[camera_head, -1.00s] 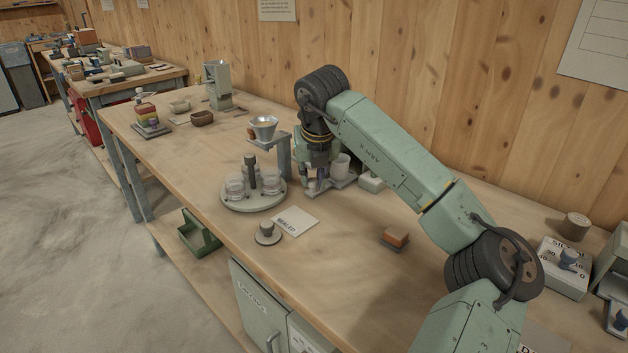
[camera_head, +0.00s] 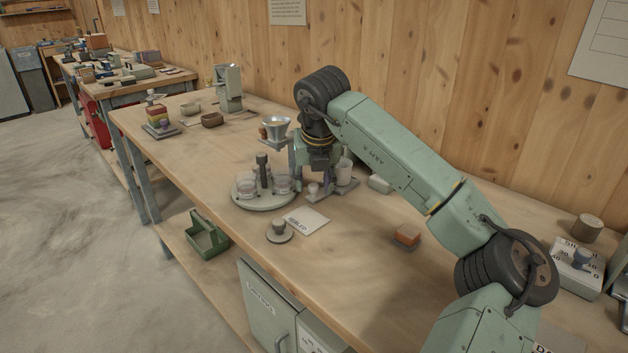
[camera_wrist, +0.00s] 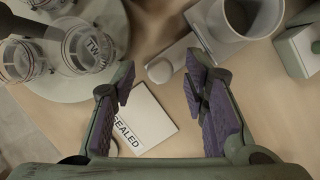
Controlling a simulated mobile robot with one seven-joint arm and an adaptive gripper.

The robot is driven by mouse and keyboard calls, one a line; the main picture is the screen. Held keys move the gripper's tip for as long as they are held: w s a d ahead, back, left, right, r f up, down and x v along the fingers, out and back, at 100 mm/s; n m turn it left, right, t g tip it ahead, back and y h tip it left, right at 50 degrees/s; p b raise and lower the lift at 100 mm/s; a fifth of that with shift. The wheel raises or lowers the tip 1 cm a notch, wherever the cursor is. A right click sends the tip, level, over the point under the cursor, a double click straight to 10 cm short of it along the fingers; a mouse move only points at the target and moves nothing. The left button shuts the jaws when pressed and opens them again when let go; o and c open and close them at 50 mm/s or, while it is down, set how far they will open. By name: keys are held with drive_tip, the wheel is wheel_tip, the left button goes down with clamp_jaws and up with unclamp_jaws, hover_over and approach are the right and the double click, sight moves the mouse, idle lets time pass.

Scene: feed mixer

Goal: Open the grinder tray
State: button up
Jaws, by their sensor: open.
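A tall grey machine with a hopper top (camera_head: 228,88) stands at the back left of the bench; it looks like the grinder, but I cannot make out a tray on it. My gripper (camera_head: 310,170) hangs over the bench near the round jar stand, well to the right of that machine. In the wrist view my gripper (camera_wrist: 160,105) has its purple-padded fingers wide apart. Nothing is between the pads; a card reading "SEALED" (camera_wrist: 143,120) lies on the bench beneath. The machine is outside the wrist view.
The round stand (camera_head: 262,203) with glass jars and the metal funnel (camera_head: 276,127) are left of my gripper. A white cup (camera_head: 343,172) stands close on its right. The front bench middle is mostly clear.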

drive_tip(key=v, duration=1.2)
drive_tip(key=shift+s, duration=0.1)
